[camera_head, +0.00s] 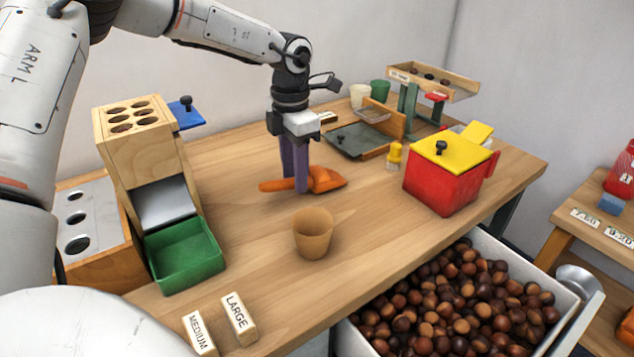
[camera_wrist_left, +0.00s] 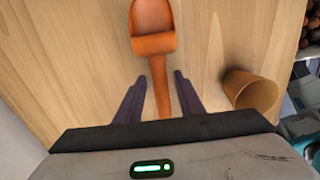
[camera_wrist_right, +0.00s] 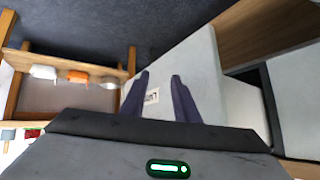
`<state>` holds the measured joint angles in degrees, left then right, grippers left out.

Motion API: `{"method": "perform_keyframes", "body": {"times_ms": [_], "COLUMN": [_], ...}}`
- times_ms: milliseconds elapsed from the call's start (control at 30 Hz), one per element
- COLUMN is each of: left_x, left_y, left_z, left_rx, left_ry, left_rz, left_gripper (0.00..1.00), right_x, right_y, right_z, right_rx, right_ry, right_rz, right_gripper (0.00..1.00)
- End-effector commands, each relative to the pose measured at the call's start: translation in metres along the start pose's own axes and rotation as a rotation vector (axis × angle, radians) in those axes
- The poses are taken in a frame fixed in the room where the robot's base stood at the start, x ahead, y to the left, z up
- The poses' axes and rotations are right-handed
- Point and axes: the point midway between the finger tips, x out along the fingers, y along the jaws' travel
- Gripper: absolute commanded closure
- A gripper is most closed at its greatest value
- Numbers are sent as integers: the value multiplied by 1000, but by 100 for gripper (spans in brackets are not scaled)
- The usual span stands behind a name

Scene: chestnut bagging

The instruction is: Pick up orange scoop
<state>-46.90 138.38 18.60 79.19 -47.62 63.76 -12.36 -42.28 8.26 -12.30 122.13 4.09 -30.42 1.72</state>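The orange scoop (camera_head: 323,180) lies on the wooden table, its handle pointing left in the head view. In the left wrist view the scoop (camera_wrist_left: 152,43) has its bowl at the top and its handle running down between the fingers. My left gripper (camera_head: 295,188) points down over the handle. Its two dark fingers (camera_wrist_left: 160,92) are apart, one on each side of the handle, with visible gaps, so it is open. My right gripper (camera_wrist_right: 160,85) is out of the head view; its fingers are apart and nothing is between them.
A tan cup (camera_head: 313,234) stands just in front of the scoop. A green tray (camera_head: 185,254) and wooden sorter (camera_head: 150,160) stand left, a red box with yellow lid (camera_head: 440,185) right. A bin of chestnuts (camera_head: 350,343) is at the front.

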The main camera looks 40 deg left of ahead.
Motion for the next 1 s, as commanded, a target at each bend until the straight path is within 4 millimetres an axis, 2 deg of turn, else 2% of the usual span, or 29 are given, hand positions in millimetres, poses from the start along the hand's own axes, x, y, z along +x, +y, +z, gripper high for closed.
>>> {"method": "perform_keyframes", "body": {"times_ms": [33,200,533,1000], "left_x": [0,0,-7,-90], "left_y": [0,0,0,0], "left_z": [0,0,1,1], "left_rx": [0,0,1,1], "left_ry": [0,0,-3,-2], "left_rz": [0,0,2,2], "left_gripper": [74,100,100,100], "right_x": [0,0,-1,-4], "right_y": [0,0,0,0], "right_z": [0,0,-1,0], "right_rx": [0,0,2,-11], "right_ry": [0,0,-1,-21], "right_rz": [0,0,1,6], "right_gripper": [72,72,72,72]}}
